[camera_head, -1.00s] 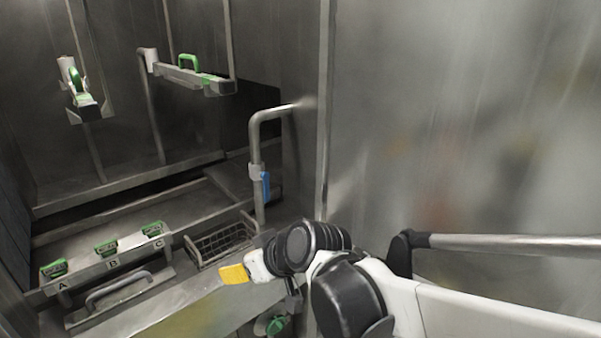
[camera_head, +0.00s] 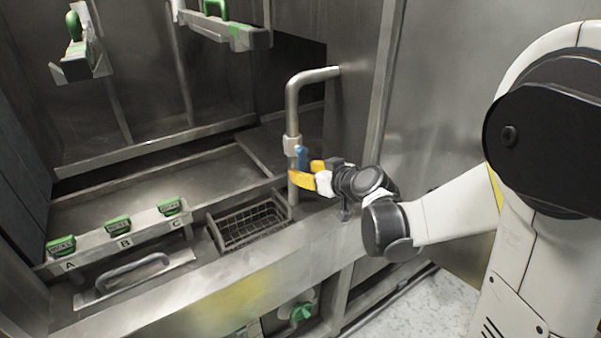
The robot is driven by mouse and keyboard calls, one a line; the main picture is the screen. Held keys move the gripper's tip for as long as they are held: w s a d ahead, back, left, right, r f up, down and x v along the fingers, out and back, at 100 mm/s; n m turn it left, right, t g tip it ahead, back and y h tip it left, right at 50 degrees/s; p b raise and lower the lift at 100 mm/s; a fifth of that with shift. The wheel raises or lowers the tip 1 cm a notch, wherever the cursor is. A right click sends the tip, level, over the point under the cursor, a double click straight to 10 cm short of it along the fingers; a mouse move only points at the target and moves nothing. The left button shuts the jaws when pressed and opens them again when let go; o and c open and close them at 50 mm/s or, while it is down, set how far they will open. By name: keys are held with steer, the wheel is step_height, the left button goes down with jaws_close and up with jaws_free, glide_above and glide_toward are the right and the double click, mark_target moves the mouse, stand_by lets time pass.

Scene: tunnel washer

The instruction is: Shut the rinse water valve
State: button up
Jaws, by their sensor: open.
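A steel pipe (camera_head: 293,110) rises at the right end of the trough and bends right into the wall. A valve with a blue lever handle (camera_head: 302,156) sits on its upright part. The lever points down along the pipe. My gripper (camera_head: 303,172) has yellow fingers, spread apart, at the lower part of the lever. The lever's lower end is hidden by or between the fingers; I cannot tell whether they touch it. A green-handled valve (camera_head: 302,312) sits low under the trough's front.
A wire basket (camera_head: 250,226) is left of the pipe. Green-topped parts on a ledge marked A, B and C (camera_head: 120,232) stand at left, above a bar handle (camera_head: 130,270). Two green-handled dispensers (camera_head: 235,32) hang above. A steel wall (camera_head: 440,110) is at right.

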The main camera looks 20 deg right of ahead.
steer(key=shift+x, duration=0.95)
jaws_close()
